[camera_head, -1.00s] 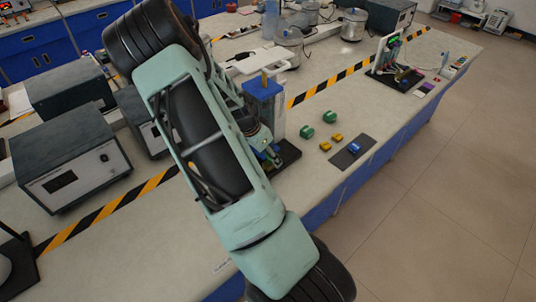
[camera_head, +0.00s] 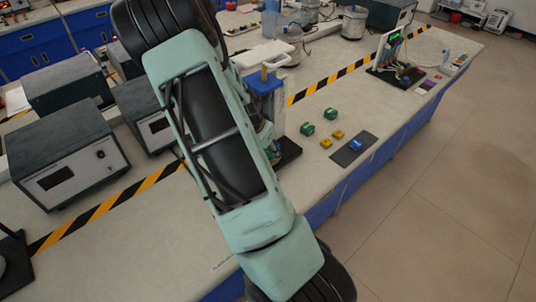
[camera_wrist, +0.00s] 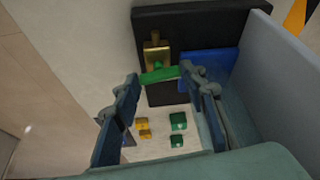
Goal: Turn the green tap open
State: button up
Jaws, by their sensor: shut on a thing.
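The green tap handle (camera_wrist: 160,75) shows in the wrist view as a bar lying across between my fingertips, in front of a brass fitting (camera_wrist: 157,54) on a dark panel. My gripper (camera_wrist: 162,77) is shut on the green handle, with one finger at each end of it. In the head view my arm hides the tap and my fingers. A blue stand (camera_head: 264,88) on a black base (camera_head: 289,150) shows just right of my arm there.
Green blocks (camera_head: 331,113), yellow blocks (camera_head: 326,143) and a dark mat (camera_head: 367,137) with a blue block (camera_head: 355,146) lie right of the stand. Grey instrument boxes (camera_head: 62,150) stand at left. Another rig (camera_head: 392,50) stands at the back right. The counter's front right is clear.

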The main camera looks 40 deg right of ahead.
jog(key=n+b, duration=0.1)
jog(key=b, duration=0.1)
jog(key=n+t+b, duration=0.1)
jog(key=n+b, duration=0.1)
jog(key=shift+s+d+f+n+b, duration=0.1)
jog(key=shift+d+f+n+b, duration=0.05)
jog(key=shift+f+n+b, duration=0.2)
jog(key=n+b, duration=0.2)
jog(key=b, duration=0.1)
jog(key=n+t+y+b, duration=0.1)
jog(key=n+b, duration=0.1)
jog(key=b, duration=0.2)
jog(key=shift+s+d+r+n+t+y, duration=0.1)
jog(key=shift+s+d+n+t+y, duration=0.1)
jog(key=shift+n+t+y, duration=0.15)
jog(key=n+b, duration=0.2)
jog(key=n+y+b, duration=0.1)
jog(key=n+b, duration=0.1)
jog(key=b, duration=0.1)
jog(key=shift+d+t+y, duration=0.1)
jog(key=shift+t+y, duration=0.15)
jog(key=shift+r+n+y+b, duration=0.2)
jog(key=shift+n+y+b, duration=0.4)
jog(key=shift+n+b, duration=0.8)
jog(key=shift+s+n, duration=0.1)
jog(key=shift+n, duration=0.3)
jog(key=o, duration=1.2)
jog(key=shift+c, duration=0.2)
jog(key=shift+d+r, duration=0.1)
jog(key=shift+r, duration=0.05)
